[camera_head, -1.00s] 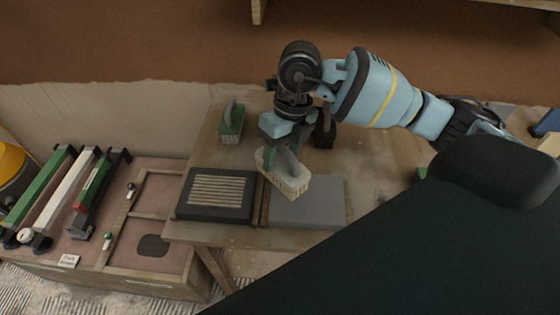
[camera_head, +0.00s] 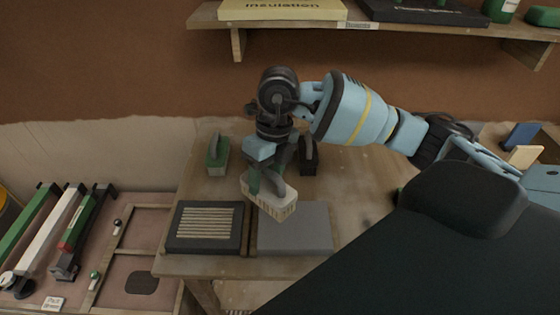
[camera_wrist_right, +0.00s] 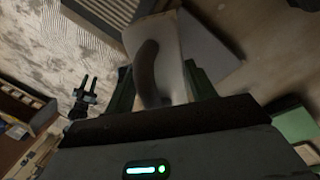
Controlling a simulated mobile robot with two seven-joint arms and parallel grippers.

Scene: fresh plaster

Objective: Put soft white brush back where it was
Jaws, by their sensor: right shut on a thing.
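The soft white brush (camera_head: 272,204), a pale cream block with a grey-green handle (camera_head: 278,187), is in my right gripper (camera_head: 267,178). The gripper is shut on its handle, pointing down. The brush appears over the back edge of a grey pad (camera_head: 303,236), close to a black ribbed tray (camera_head: 187,238); its exact height is unclear. In the right wrist view the brush (camera_wrist_right: 168,35) shows between the fingers, with its dark curved handle (camera_wrist_right: 146,72) towards the gripper. My left gripper is out of view.
A green brush (camera_head: 216,157) stands behind the tray, and a dark brush (camera_head: 308,158) stands just right of the gripper. A wooden shelf (camera_head: 370,28) hangs at the back. A low bench (camera_head: 139,243) with long tools is at left. Bare tabletop (camera_head: 362,190) lies at right.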

